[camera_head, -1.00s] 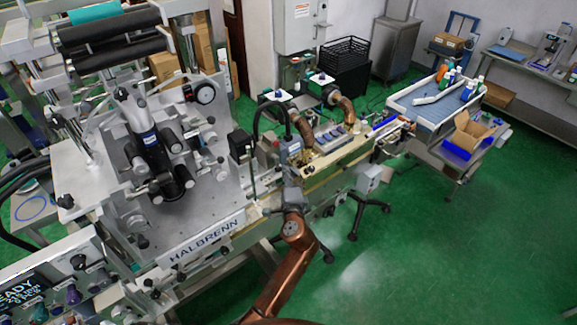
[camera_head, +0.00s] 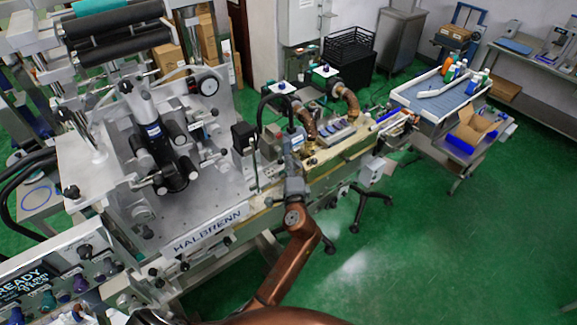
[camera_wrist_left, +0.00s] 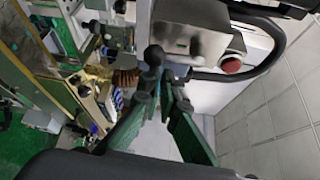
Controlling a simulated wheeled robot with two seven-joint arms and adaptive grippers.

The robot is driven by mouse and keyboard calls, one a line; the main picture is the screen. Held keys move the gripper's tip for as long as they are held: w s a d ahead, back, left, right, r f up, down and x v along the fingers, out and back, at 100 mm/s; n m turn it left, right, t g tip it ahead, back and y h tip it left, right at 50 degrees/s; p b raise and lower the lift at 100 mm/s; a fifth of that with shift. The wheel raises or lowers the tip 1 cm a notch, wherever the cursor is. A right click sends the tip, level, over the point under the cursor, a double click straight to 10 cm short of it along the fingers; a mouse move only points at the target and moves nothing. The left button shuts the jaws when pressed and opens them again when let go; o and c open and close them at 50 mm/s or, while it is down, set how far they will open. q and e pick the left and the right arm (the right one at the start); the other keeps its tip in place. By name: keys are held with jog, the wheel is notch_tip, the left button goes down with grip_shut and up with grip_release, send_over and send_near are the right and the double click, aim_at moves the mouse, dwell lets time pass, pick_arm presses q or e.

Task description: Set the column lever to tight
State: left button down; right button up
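My left gripper (camera_head: 294,168) is at the near side of the machine bench, below a grey box (camera_head: 292,140) with a black hose. In the left wrist view its two green fingers (camera_wrist_left: 162,98) are apart with nothing held between them. A black ball knob (camera_wrist_left: 153,55), which appears to be the end of the column lever, shows just beyond the fingertips, nearer the left finger. I cannot tell whether a finger touches it. The lever's shaft and any tight marking cannot be made out. My right gripper is in neither view.
The grey box with a red button (camera_wrist_left: 232,65) and the black hose (camera_wrist_left: 272,52) lie close beyond the fingers. Green floor (camera_head: 440,250) is clear at the right.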

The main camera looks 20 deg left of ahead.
pick_arm(q)
notch_tip(320, 180, up, 8)
jog(key=shift+r, duration=0.25)
dwell(0.4)
